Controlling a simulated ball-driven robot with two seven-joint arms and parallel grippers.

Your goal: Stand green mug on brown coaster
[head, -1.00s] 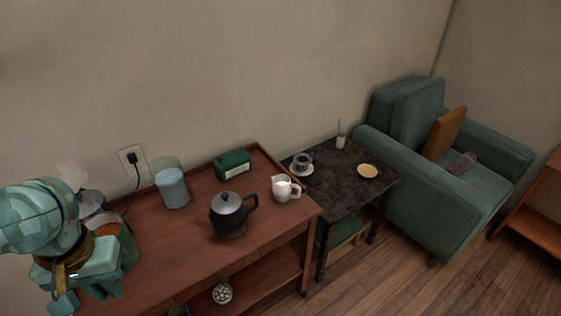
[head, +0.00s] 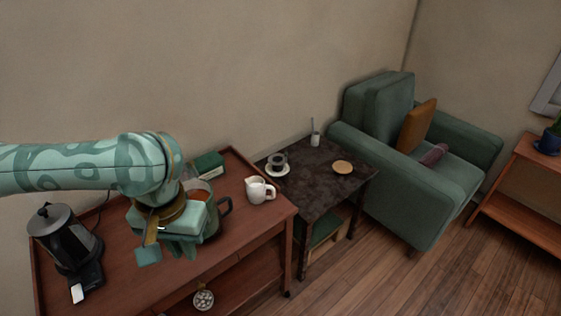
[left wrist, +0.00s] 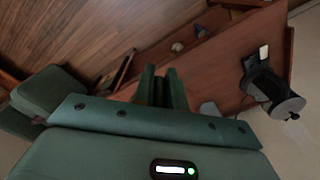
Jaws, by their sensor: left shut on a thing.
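In the left wrist view the gripper's fingers (left wrist: 160,90) show, but I cannot make out the mug there. The brown coaster (head: 343,167) is a round tan disc lying bare on the dark side table (head: 318,190), to the right of the mug and apart from it. My right gripper is not in view.
On the sideboard (head: 245,228) are a kettle (head: 68,240), a white jug (head: 260,190) and a green box (head: 208,165). The teapot is mostly hidden behind the mug. Near the coaster stand a cup on a saucer (head: 283,171) and a white pot (head: 315,138). A green armchair (head: 400,185) stands right.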

